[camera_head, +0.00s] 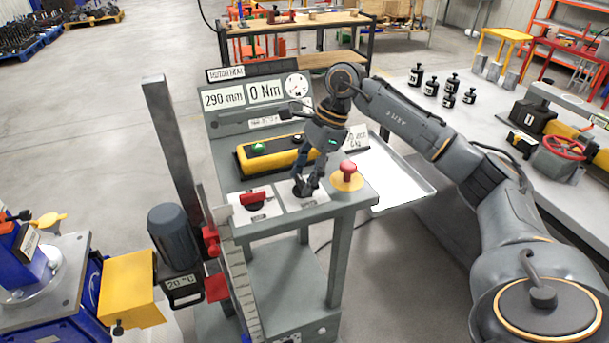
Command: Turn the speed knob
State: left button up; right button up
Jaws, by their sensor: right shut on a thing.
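The grey control stand (345,213) stands in the middle of the head view. My right gripper (304,189) reaches down from the right onto its top panel. Its fingers are shut around a small dark knob on a white label plate (296,205), between the red switch and the emergency button. The knob is mostly hidden by the fingers; I take it to be the speed knob, but its label is too small to read. My left gripper does not show.
A red switch (257,198) sits left of the gripper and a red mushroom button (347,170) close on its right. A yellow box with buttons (277,153) lies behind. A motor (174,238) stands at left. A bench with black weights (431,86) is at right.

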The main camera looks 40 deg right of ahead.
jog(key=o, duration=1.2)
jog(key=shift+c, duration=0.2)
jog(key=shift+d+r, duration=0.1)
jog(key=shift+r, duration=0.05)
jog(key=w+v, duration=0.1)
jog(key=v, duration=1)
jog(key=shift+s+r, duration=0.3)
jog(key=shift+s, duration=0.2)
jog(key=shift+d, duration=0.1)
